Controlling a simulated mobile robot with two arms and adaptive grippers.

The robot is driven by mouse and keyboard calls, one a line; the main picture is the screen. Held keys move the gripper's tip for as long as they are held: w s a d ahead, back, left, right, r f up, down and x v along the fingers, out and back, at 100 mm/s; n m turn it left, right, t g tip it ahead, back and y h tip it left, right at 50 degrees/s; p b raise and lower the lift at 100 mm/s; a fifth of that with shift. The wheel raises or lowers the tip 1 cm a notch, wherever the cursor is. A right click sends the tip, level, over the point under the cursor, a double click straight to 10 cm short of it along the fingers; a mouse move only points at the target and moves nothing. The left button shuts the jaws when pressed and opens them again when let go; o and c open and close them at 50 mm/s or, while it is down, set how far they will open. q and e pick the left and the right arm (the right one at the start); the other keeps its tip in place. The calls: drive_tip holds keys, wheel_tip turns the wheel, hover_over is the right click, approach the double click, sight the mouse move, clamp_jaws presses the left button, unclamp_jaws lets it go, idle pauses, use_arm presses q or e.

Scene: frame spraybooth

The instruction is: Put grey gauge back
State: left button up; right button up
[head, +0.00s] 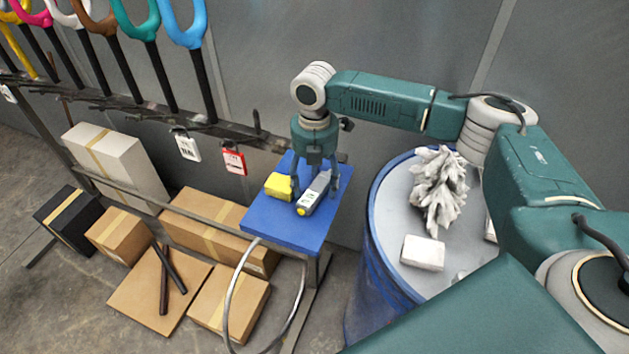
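The grey gauge (314,194), a slim grey body with a yellow and dark end towards me, lies on the blue tabletop (284,228). My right gripper (315,192) points down over it from above. Its two fingers are spread, one on each side of the gauge, and it looks open. I cannot tell whether the fingertips touch the gauge. My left gripper is not in view.
A yellow block (278,186) sits close to the left finger of my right gripper. A blue drum (368,260) with white pieces on top stands right. A rail (150,108) with coloured handles and tags runs at left. Cardboard boxes (228,301) crowd the floor.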

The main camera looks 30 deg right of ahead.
drive_tip(key=shift+r, duration=0.15)
wheel_tip(320, 180, up, 12)
idle(0.5)
drive_tip(key=shift+f, duration=0.2)
